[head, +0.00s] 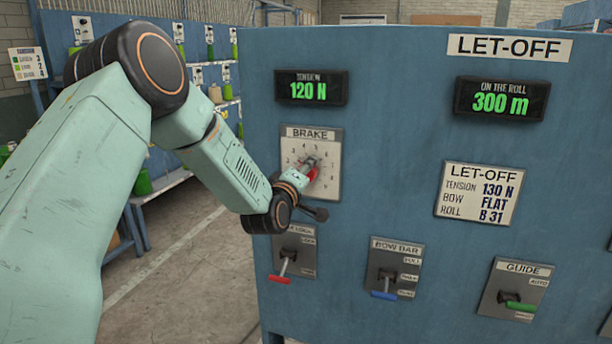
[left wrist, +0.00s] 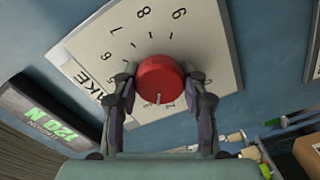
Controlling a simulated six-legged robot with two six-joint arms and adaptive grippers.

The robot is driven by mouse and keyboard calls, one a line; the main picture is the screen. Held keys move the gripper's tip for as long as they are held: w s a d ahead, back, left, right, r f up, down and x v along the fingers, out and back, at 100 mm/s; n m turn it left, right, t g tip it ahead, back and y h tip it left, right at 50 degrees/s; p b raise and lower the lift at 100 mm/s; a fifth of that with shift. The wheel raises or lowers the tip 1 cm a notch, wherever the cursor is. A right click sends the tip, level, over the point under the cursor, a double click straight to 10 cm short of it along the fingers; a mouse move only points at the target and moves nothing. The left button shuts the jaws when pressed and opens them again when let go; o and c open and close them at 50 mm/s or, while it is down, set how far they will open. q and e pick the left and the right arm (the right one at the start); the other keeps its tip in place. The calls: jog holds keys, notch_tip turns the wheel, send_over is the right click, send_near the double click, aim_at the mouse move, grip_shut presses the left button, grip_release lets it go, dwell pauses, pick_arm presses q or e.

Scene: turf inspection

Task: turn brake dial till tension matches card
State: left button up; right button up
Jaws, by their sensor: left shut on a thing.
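The red brake dial (left wrist: 162,76) sits on a white scale plate (head: 326,187) marked BRAKE. My left gripper (left wrist: 161,92) has one finger on each side of the dial and is shut on it. In the head view the dial is a small red patch (head: 312,174), partly hidden by this gripper. A light mark shows on the dial's edge in the left wrist view; the number it points to is unclear. The tension display (head: 310,88) reads 120 N. The let-off card (head: 478,193) reads tension 130 N, bow flat, roll B 31. My right gripper is not in view.
Below the brake plate are a red-handled lever (head: 281,279), a blue-handled bow bar lever (head: 384,294) and a green-handled guide lever (head: 520,306). The roll display (head: 502,101) reads 300 m. Shelves with green containers stand behind at the left.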

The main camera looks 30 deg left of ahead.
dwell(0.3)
pick_arm(q)
jog(key=o, duration=1.2)
jog(key=shift+c, duration=0.2)
jog(key=v, duration=1.2)
